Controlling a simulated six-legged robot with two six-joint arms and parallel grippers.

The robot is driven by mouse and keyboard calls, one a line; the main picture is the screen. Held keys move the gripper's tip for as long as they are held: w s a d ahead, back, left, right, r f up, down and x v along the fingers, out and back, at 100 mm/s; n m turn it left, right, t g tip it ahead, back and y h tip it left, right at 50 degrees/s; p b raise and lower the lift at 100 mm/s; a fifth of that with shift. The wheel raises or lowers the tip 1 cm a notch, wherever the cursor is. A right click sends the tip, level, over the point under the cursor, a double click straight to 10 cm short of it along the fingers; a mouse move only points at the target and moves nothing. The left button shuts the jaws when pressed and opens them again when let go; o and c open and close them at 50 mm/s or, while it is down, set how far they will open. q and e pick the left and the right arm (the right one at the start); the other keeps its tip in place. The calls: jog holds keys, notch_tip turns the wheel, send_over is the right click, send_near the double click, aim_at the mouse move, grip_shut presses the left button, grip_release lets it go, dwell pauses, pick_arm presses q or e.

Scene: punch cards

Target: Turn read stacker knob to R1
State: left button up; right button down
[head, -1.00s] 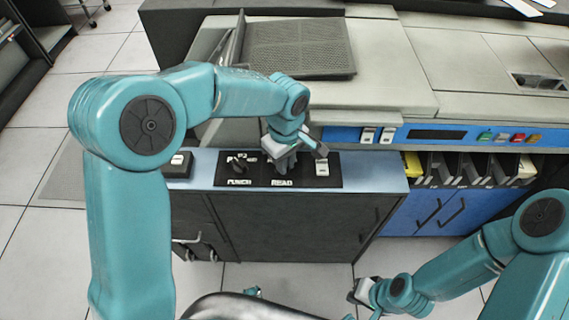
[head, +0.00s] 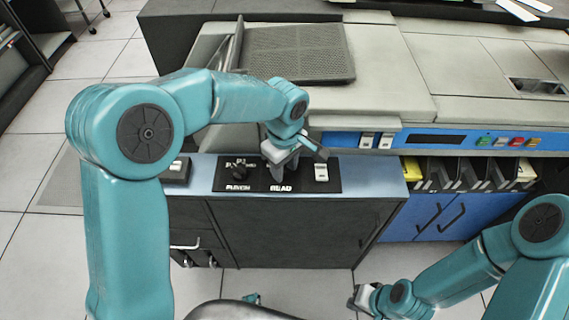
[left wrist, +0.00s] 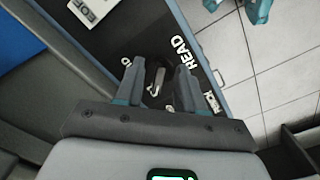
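The read stacker knob (left wrist: 157,78) shows in the left wrist view as a dark knob with a pale pointer mark, on the black panel by the READ label. My left gripper (left wrist: 157,84) has its two fingers apart, one on each side of the knob; I see gaps and cannot make out contact. In the head view my left gripper (head: 282,160) points down over the READ part of the panel (head: 300,184) and hides the knob. The knob's position labels are mostly hidden. My right gripper (head: 362,299) hangs low in front of the cabinet; its fingers are unclear.
The PUNCH knob (head: 238,172) stands left of the READ area. A white EOF key (head: 321,171) stands to its right. A separate switch box (head: 177,170) is at the left end. The blue button strip (head: 450,139) and stacker pockets (head: 462,172) lie further right.

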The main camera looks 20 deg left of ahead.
aim_at(285, 171)
pick_arm(q)
notch_tip(285, 171, up, 16)
jog(key=p, duration=0.2)
jog(key=shift+r, duration=0.25)
jog(key=shift+s+f, duration=0.1)
dwell(0.3)
